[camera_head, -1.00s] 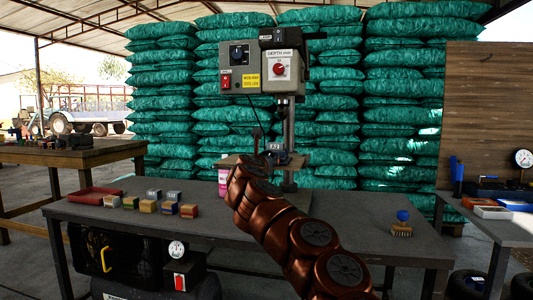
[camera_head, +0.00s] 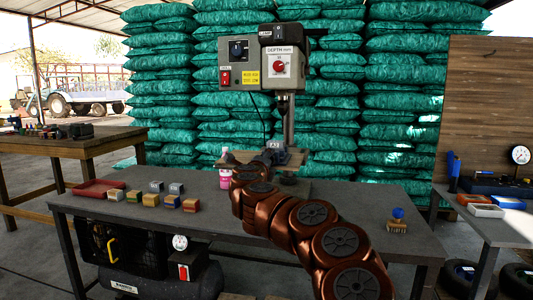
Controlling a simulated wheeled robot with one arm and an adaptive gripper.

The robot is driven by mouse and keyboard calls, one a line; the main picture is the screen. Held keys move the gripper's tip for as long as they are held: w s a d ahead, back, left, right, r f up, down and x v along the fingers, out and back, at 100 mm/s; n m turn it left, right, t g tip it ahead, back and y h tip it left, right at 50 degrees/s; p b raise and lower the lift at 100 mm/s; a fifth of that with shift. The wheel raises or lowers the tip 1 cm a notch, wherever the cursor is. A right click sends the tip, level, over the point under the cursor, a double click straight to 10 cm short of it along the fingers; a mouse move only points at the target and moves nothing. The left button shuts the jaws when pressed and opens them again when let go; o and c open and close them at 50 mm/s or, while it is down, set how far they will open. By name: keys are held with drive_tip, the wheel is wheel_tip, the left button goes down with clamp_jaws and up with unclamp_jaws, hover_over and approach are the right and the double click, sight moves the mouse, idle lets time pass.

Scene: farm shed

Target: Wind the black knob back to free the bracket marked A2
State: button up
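The drill press (camera_head: 262,72) stands at the back of the grey workbench, with its small work table (camera_head: 297,158) below the head. A small grey block with a light label, apparently the bracket marked A2 (camera_head: 274,146), sits on that work table. My copper-coloured arm reaches up to it from the lower right. The arm's end, with my gripper (camera_head: 269,157), is at the front of the work table, right by the bracket. My wrist covers most of this spot, so the fingers, any contact and the black knob there cannot be made out.
Several small blocks (camera_head: 172,202) and a red tray (camera_head: 100,188) lie on the bench (camera_head: 330,210) at left. A pink-labelled bottle (camera_head: 225,178) stands close left of my wrist. A blue-handled brush (camera_head: 397,220) is at right. Stacked green sacks (camera_head: 405,100) stand behind.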

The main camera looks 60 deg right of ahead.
drive_tip(key=shift+r+n+p, duration=0.25)
drive_tip(key=shift+n+p, duration=0.5)
drive_tip(key=shift+n, duration=0.45)
drive_tip(key=shift+f+n, duration=0.25)
drive_tip(key=shift+n, duration=0.45)
drive_tip(key=o, duration=1.3)
